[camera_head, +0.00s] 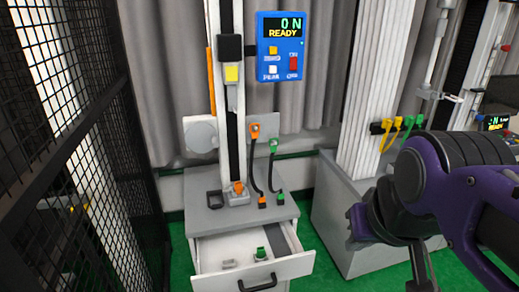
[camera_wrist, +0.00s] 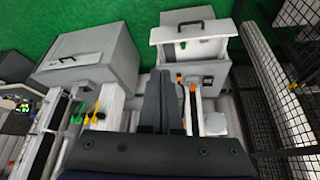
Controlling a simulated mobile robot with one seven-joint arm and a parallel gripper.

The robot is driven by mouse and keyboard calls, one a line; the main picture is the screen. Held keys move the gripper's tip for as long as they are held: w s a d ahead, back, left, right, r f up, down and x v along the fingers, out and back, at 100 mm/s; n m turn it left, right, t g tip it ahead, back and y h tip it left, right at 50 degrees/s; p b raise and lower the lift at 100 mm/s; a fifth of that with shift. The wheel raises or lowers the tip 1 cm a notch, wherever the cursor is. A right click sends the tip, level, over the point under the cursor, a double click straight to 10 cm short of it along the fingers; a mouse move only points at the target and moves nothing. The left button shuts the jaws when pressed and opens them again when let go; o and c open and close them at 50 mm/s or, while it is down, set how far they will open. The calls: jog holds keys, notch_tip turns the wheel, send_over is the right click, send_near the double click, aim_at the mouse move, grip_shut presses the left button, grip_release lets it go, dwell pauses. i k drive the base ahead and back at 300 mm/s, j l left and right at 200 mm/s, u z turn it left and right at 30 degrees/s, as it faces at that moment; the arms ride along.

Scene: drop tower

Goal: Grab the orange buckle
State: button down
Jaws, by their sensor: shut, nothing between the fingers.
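Several orange pieces show in the head view, and I cannot tell for certain which is the orange buckle. One orange buckle-like piece (camera_head: 238,188) sits at the foot of the tower's rail on the grey cabinet top. An orange handle (camera_head: 255,131) hangs beside the rail on a black strap, which runs down to an orange end piece (camera_head: 262,201). In the wrist view, small orange spots (camera_wrist: 193,88) lie just right of my fingers. My gripper (camera_wrist: 160,74) is shut and empty, apart from all of them. In the head view its fingers (camera_head: 421,280) hang at the lower right.
The cabinet's drawer (camera_head: 285,270) is pulled open, with a green buckle (camera_head: 260,252) inside. A green handle (camera_head: 273,146) hangs beside the orange one. A blue display (camera_head: 281,48) reads 0 N READY. A black mesh fence (camera_head: 70,90) stands left. Green floor lies between the cabinets.

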aim_at(238, 187)
jog(key=i+l+u, duration=0.1)
jog(key=u, duration=0.25)
jog(key=l+u, duration=0.2)
jog(key=u, duration=0.2)
jog(key=i+l+u, duration=0.15)
jog(key=l, duration=0.25)
jog(key=i+l+u, duration=0.2)
jog(key=l, duration=0.2)
jog(key=l+u, duration=0.1)
jog(key=l, duration=0.65)
jog(key=k+u, duration=0.15)
jog(key=i+l+z, duration=0.1)
jog(key=i+l, duration=0.15)
jog(key=l, duration=0.25)
jog(key=z, duration=0.05)
